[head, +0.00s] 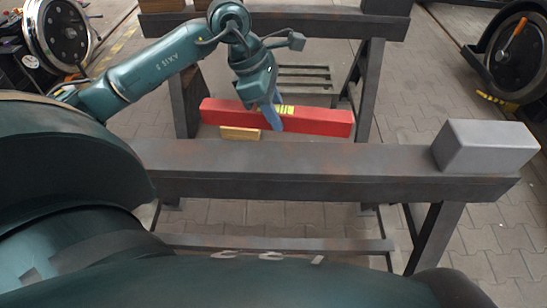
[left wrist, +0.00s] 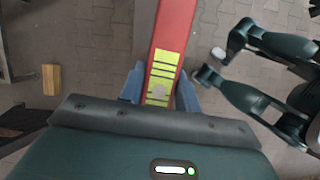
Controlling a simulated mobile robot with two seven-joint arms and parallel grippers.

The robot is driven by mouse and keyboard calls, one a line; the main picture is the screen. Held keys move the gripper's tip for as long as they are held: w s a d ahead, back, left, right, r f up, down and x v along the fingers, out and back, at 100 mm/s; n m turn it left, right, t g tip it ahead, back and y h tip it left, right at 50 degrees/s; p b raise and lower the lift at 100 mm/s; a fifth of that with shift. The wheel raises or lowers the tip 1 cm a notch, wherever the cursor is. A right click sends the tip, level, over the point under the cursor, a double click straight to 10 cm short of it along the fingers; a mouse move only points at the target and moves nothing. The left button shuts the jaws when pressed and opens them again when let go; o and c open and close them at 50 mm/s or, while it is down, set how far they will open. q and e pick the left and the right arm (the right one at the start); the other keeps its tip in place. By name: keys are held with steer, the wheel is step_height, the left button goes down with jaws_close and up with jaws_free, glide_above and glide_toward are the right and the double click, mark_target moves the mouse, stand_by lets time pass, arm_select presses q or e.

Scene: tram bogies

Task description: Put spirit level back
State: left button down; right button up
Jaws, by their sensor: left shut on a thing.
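The spirit level (head: 320,121) is a long red bar with a yellow striped patch. My left gripper (head: 275,118) is shut on it near its middle, at the patch, and holds it about level beyond the front trestle beam in the head view. In the left wrist view the red spirit level (left wrist: 176,28) runs up between the two blue fingers of the left gripper (left wrist: 160,88), which press on its sides. My right gripper cannot be made out in the head view. Part of another arm shows at the right of the left wrist view.
A dark trestle beam (head: 300,172) crosses the front, with a grey block (head: 487,147) on its right end. A wooden block (head: 240,133) shows just below the level; it also appears in the left wrist view (left wrist: 51,80). A second beam (head: 330,24) stands behind. Wheels stand at both sides.

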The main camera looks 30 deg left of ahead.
arm_select(q)
steer(key=shift+a+n, duration=0.2)
steer(key=shift+n, duration=0.2)
step_height(320, 180, down, 5)
steer(key=shift+f, duration=0.75)
steer(key=shift+f+b, duration=0.35)
steer(key=shift+f, duration=1.3)
arm_select(e)
steer(key=shift+s+d, duration=0.1)
steer(key=shift+d, duration=0.05)
arm_select(q)
steer(key=shift+f, duration=0.15)
steer(key=c, duration=1)
jaws_free()
arm_select(e)
steer(key=shift+r, duration=0.15)
